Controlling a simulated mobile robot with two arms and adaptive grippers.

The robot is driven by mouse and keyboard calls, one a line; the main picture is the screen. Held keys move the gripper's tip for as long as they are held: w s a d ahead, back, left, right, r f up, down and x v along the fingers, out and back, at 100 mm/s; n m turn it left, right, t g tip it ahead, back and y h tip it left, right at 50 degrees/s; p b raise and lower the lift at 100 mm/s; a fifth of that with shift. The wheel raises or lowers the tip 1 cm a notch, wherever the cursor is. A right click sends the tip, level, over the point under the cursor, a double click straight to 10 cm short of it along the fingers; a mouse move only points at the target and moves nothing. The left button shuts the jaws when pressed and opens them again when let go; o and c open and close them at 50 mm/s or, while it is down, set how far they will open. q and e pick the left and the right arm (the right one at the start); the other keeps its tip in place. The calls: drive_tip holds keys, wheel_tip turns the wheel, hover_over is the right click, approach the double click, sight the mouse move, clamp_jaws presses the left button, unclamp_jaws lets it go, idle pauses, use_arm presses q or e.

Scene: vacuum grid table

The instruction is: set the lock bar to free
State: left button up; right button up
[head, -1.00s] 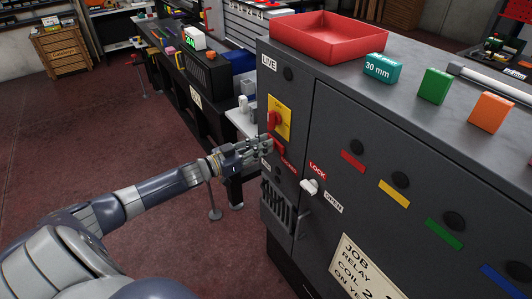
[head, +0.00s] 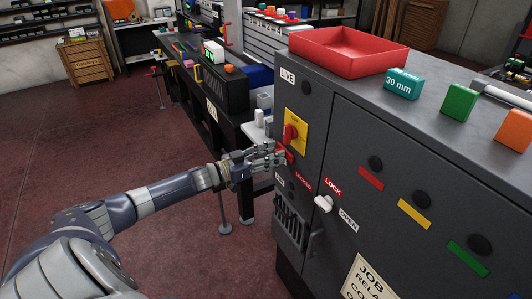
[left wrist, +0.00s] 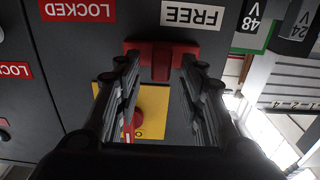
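The red lock bar (left wrist: 162,62) is on the grey cabinet front, between the FREE label (left wrist: 192,15) and the yellow plate of the rotary switch (left wrist: 152,107) in the left wrist view. A LOCKED label (left wrist: 77,10) is off to one side. My left gripper (left wrist: 160,70) is open, its fingers on either side of the bar's middle; I cannot tell whether they touch it. In the head view the bar (head: 287,155) shows partly behind my left gripper (head: 278,153). I cannot tell which setting the bar is at. My right gripper is not in view.
The cabinet has a red-handled rotary switch (head: 290,133) above the bar and a white latch (head: 323,204) by the LOCK and OPEN labels. A red tray (head: 350,50) and coloured blocks stand on top. Open floor (head: 80,150) is at the left.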

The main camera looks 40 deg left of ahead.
use_arm(q)
drive_tip(key=v, duration=1.2)
idle(0.6)
drive_tip(key=s+a+f+n+g+y, duration=0.1)
drive_tip(key=s+a+f+n+y, duration=0.15)
drive_tip(key=f, duration=0.75)
drive_tip(key=s+a+f+n+g+y, duration=0.1)
drive_tip(key=s+a+f+y, duration=0.25)
drive_tip(key=f, duration=0.65)
drive_tip(key=s+d+f+g+y, duration=0.1)
drive_tip(key=s+d+f+g, duration=0.1)
drive_tip(key=s+f, duration=0.45)
drive_tip(key=s+d+f+g+y, duration=0.1)
drive_tip(key=s+f+g, duration=0.15)
drive_tip(key=f, duration=0.75)
drive_tip(key=s+d+f+g, duration=0.4)
drive_tip(key=s+d+f, duration=0.5)
drive_tip(key=s+f, duration=0.3)
drive_tip(key=s+d+f+m+g, duration=0.1)
drive_tip(key=s+d+f, duration=0.3)
drive_tip(key=s+d, duration=0.4)
drive_tip(key=s+d+f+g+h, duration=0.1)
drive_tip(key=s+d+f+g, duration=0.3)
drive_tip(key=s+d, duration=0.4)
drive_tip(key=shift+d+m, duration=0.35)
drive_tip(key=shift+d, duration=0.75)
